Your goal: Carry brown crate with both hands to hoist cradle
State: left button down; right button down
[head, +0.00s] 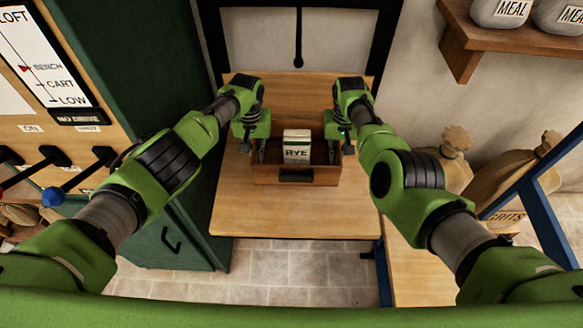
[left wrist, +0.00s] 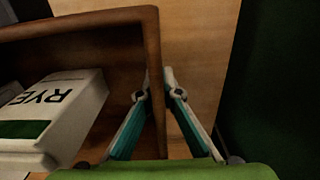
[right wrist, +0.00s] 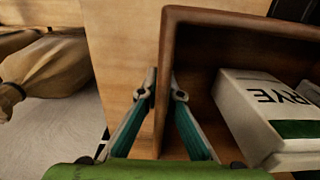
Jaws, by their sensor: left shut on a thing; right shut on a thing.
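The brown crate (head: 297,175) is at the middle of the head view, over a light wooden surface (head: 295,210). I cannot tell whether it rests on it or hangs just above. A white RYE packet (head: 297,146) stands inside. My left gripper (head: 246,145) is shut on the crate's left side wall; the left wrist view shows its fingers on both sides of that wall (left wrist: 152,60). My right gripper (head: 347,140) is shut on the right side wall, which shows between its fingers in the right wrist view (right wrist: 167,60). I cannot tell for sure which structure is the hoist cradle.
A dark frame (head: 212,45) with a hanging rod (head: 298,40) stands behind the surface. A green cabinet (head: 165,235) is close at left, beside a lever panel (head: 50,150). Sacks (head: 510,180) and a blue frame (head: 545,220) are at right.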

jog(key=shift+w+r, duration=0.1)
pick_arm(q)
jog(key=shift+f, duration=0.1)
pick_arm(e)
jog(key=shift+f, duration=0.2)
